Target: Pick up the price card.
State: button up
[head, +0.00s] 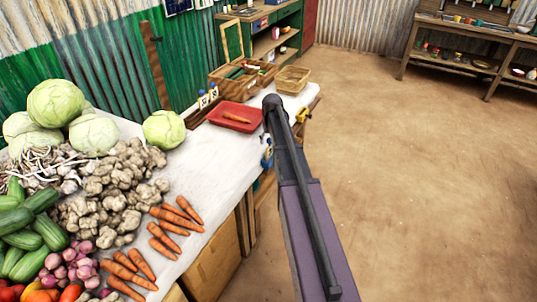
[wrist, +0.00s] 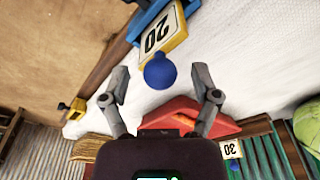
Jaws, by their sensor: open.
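In the wrist view a price card (wrist: 160,35) with a black "20" and a yellow edge is upside down in the picture, with a round blue knob (wrist: 160,72) at its end. My gripper (wrist: 161,88) is open, its two fingers apart, with the knob between and just beyond the tips. No contact shows. A second card (wrist: 231,149), marked "30", is at the lower right of that view. In the head view small blue-and-white cards (head: 208,98) stand by the wooden crate. My arm hides the gripper there and most of a blue-and-white item (head: 266,152).
The red tray (head: 226,122) with a carrot lies on the white-covered table (head: 213,160). It also shows behind my fingers in the wrist view (wrist: 180,115). A wicker basket (head: 293,80), cabbages (head: 57,102), and carrots (head: 176,215) stand around. The floor at right is clear.

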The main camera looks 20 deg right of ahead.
jog(key=shift+c, duration=0.2)
dwell(0.3)
jog(key=c, duration=1)
jog(key=shift+c, duration=0.2)
jog(key=shift+r, duration=0.15)
notch_tip(320, 180, up, 4)
jog(key=p, duration=0.4)
jog(key=s+d+p, duration=0.1)
jog(key=s, duration=1.5)
jog(key=shift+r, duration=0.35)
jog(key=shift+r, duration=0.25)
jog(key=shift+r+p, duration=1.5)
jog(key=shift+p, duration=0.3)
